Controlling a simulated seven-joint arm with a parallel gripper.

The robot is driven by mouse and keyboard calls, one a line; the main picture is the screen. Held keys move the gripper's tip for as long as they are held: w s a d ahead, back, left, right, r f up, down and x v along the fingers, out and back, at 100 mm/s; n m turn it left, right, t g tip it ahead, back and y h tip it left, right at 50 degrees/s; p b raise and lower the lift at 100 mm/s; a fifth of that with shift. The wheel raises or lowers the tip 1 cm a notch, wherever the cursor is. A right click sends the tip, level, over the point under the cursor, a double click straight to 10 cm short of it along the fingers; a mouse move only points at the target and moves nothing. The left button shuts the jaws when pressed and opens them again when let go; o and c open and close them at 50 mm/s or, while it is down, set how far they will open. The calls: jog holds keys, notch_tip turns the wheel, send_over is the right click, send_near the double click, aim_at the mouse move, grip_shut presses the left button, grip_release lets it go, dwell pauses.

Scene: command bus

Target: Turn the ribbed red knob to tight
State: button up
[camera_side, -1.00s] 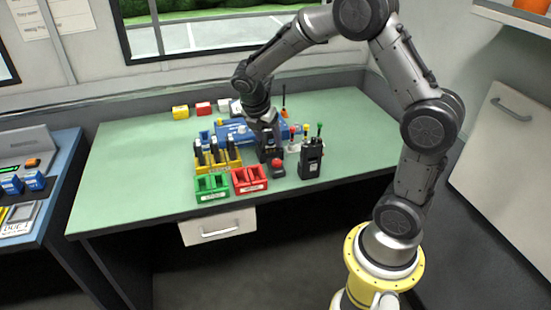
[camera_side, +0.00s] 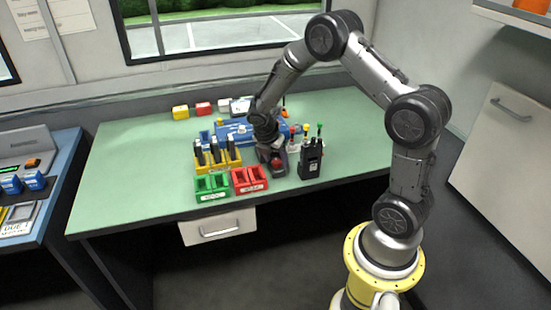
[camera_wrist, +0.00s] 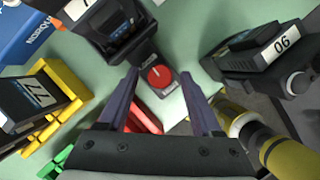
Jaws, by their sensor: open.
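The red knob (camera_wrist: 158,76) sits on a small grey base in the wrist view, with a pale line on its top; ribs are too small to make out. It also shows in the side view (camera_side: 277,166) on the table, right of the red tray. My gripper (camera_wrist: 160,72) is open. In the wrist view its two fingers lie left and right of the knob, with gaps on both sides. In the side view my gripper (camera_side: 270,153) points down just above and behind the knob. The label on the knob's base is too small to read.
A black radio (camera_side: 311,158) stands close right of the knob. A red tray (camera_side: 249,180), a green tray (camera_side: 212,187) and a yellow rack (camera_side: 218,160) of radios stand left. A blue box (camera_side: 235,131) lies behind. The front right of the green table (camera_side: 350,150) is clear.

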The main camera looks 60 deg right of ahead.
grip_shut()
dwell(0.4)
jog(key=m, duration=0.2)
jog(key=m+g, duration=0.1)
jog(key=m, duration=0.1)
jog(key=m+g, duration=0.1)
jog(key=shift+w+m+y, duration=0.25)
jog(key=shift+m+y, duration=0.05)
jog(key=shift+m, duration=0.1)
jog(key=m, duration=0.2)
jog(key=m+g+y, duration=0.1)
jog(key=m, duration=0.3)
jog(key=shift+w+d+g+y, duration=0.15)
jog(key=shift+d+g+y, duration=0.15)
jog(key=shift+g, duration=0.1)
jog(key=m+y, duration=0.1)
jog(key=m, duration=0.2)
jog(key=m+y, duration=0.1)
jog(key=m, duration=0.1)
jog(key=shift+d+m+g, duration=0.15)
jog(key=shift+m+g, duration=0.15)
jog(key=shift+m, duration=0.1)
jog(key=m+y, duration=0.2)
jog(key=m, duration=0.3)
jog(key=shift+d+m, duration=0.15)
jog(key=shift+m, duration=0.15)
